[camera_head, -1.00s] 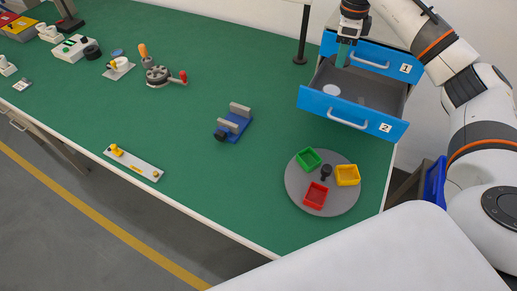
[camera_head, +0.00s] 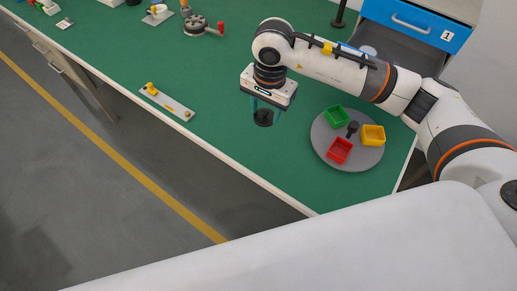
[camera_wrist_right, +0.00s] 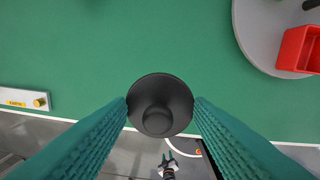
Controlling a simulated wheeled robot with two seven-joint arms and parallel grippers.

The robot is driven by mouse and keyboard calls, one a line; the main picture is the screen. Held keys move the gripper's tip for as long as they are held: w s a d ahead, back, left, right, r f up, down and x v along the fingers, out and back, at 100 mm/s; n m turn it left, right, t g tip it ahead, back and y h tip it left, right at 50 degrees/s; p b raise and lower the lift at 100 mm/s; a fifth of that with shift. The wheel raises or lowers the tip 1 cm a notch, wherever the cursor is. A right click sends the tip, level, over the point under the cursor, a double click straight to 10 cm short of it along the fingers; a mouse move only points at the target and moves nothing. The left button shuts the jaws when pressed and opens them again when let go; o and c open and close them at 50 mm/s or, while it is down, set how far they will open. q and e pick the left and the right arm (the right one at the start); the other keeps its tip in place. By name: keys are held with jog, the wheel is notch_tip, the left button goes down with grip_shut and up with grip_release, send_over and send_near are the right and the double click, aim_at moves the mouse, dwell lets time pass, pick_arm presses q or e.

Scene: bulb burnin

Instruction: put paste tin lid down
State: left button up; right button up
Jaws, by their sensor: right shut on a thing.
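The paste tin lid (camera_head: 263,118) is a dark round disc with a central knob. My right gripper (camera_head: 266,106) is shut on it over the green table, left of the turntable and close to the front edge. In the right wrist view, the lid (camera_wrist_right: 160,105) sits between the two teal fingertips, knob facing the camera. Whether its underside touches the table I cannot tell.
A grey turntable (camera_head: 325,153) carries green (camera_head: 336,115), yellow (camera_head: 373,135) and red (camera_head: 339,151) trays. An open drawer (camera_head: 400,42) with a pale disc (camera_head: 368,51) is behind my right arm. A grey plate with yellow knobs (camera_head: 167,102) lies left. Table between is clear.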

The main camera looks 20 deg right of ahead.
jog(key=shift+s+a+f+n, duration=0.4)
jog(key=shift+s+a+f, duration=0.2)
jog(key=shift+f, duration=0.2)
grip_shut()
jog(key=p, duration=0.1)
send_over(261, 145)
notch_tip(261, 145, down, 4)
jog(key=shift+d+f, duration=0.1)
jog(key=shift+f, duration=0.1)
notch_tip(261, 145, down, 4)
jog(key=shift+f+p, duration=0.15)
jog(key=shift+p, duration=0.3)
jog(key=shift+f, duration=0.1)
